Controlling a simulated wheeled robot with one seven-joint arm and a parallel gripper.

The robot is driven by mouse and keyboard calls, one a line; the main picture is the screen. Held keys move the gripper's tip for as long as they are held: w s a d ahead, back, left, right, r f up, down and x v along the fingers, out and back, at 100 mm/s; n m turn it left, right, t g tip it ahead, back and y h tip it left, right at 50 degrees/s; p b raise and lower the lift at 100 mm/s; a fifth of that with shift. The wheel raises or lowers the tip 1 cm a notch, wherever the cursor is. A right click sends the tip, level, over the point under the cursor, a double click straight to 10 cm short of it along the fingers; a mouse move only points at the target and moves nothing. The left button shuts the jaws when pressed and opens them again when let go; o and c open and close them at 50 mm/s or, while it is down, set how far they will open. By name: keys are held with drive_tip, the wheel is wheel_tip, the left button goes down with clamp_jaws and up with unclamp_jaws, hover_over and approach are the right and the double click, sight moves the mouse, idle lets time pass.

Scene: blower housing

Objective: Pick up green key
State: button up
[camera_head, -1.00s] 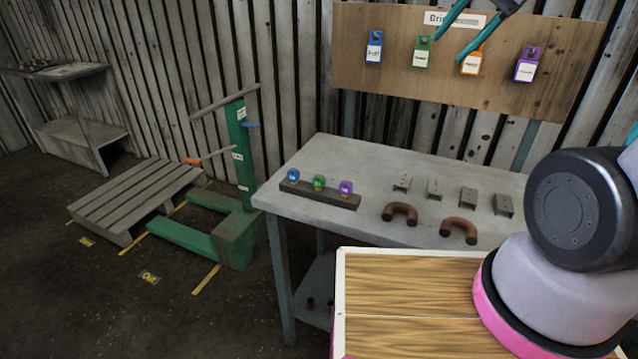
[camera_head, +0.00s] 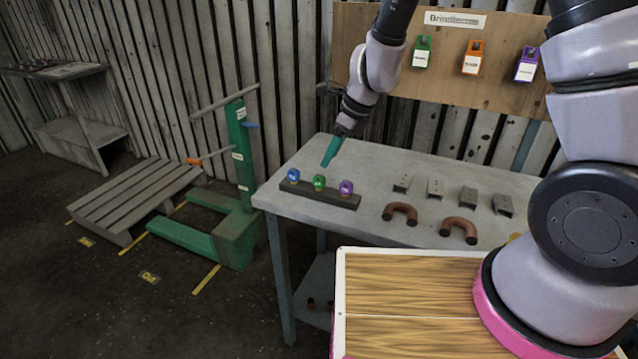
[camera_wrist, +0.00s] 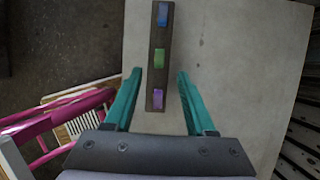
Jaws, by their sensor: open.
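The green key (camera_head: 319,182) stands in the middle of a dark rack (camera_head: 330,199) on the grey table. A blue key (camera_head: 293,175) stands to its left and a purple key (camera_head: 346,188) to its right. My gripper (camera_head: 328,164) is above and just behind the green key, pointing down, with nothing held. In the wrist view my gripper (camera_wrist: 158,72) is open, its teal fingers apart on either side of the rack. The green key (camera_wrist: 159,58) shows a little beyond the fingertips, and the purple key (camera_wrist: 158,98) lies between the fingers.
The grey table (camera_head: 400,165) also bears two brown U-shaped pipes (camera_head: 459,230) and several small metal brackets (camera_head: 435,188) to the right. A board (camera_head: 500,75) behind holds labelled padlocks. A green pallet lifter (camera_head: 236,230) stands at the left. The table behind the rack is clear.

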sight(320, 176)
drive_tip(key=x, duration=0.9)
clamp_jaws()
